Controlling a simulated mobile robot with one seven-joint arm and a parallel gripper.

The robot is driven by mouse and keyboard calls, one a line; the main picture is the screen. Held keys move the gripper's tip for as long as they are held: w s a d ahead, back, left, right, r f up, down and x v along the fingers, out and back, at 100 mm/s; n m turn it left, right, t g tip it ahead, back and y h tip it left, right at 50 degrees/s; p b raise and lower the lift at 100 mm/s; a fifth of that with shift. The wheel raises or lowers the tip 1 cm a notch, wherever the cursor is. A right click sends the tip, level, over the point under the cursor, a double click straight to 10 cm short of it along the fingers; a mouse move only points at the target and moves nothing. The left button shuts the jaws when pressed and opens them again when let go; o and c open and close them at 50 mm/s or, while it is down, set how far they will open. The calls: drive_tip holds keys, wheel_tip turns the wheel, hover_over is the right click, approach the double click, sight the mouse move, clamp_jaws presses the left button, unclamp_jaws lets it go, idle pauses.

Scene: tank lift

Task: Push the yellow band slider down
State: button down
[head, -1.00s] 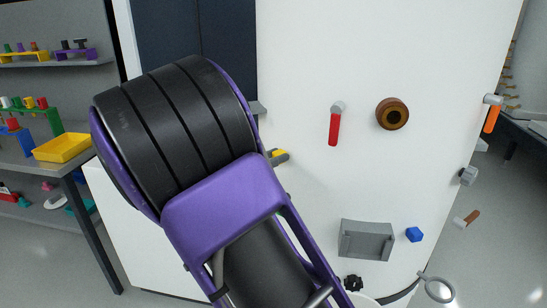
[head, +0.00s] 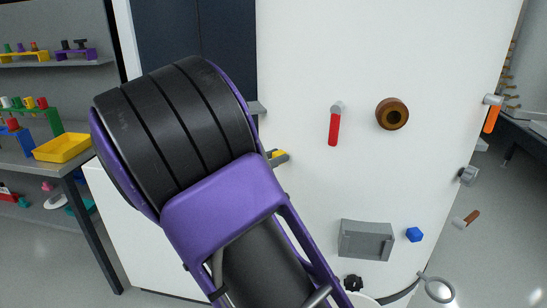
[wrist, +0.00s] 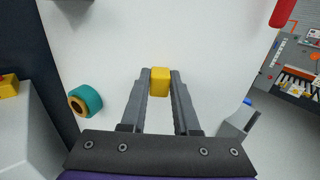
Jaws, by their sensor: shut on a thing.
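The yellow slider piece (wrist: 160,82) shows as a small yellow block against the white panel in the wrist view. My gripper (wrist: 160,76) is shut on it, with one grey finger on each side. In the head view only a bit of yellow (head: 278,153) shows beside the grey fingertips, at the right edge of my arm. My arm covers the rest of the gripper and the panel behind it. Any slot or track of the slider cannot be made out.
A teal ring-shaped knob (wrist: 85,101) sits left of my gripper in the wrist view. A shelf with a yellow tray (head: 62,148) stands left.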

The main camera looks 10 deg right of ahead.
wheel_tip(320, 180, down, 2)
drive_tip(key=shift+f, duration=0.2)
drive_tip(key=c, duration=0.6)
unclamp_jaws()
drive_tip(key=shift+c, duration=0.2)
drive_tip(key=p+v, duration=0.1)
drive_tip(key=v, duration=1.6)
drive_tip(key=shift+s+a+p, duration=0.15)
drive_tip(key=shift+a+p, duration=0.05)
drive_tip(key=shift+p, duration=0.1)
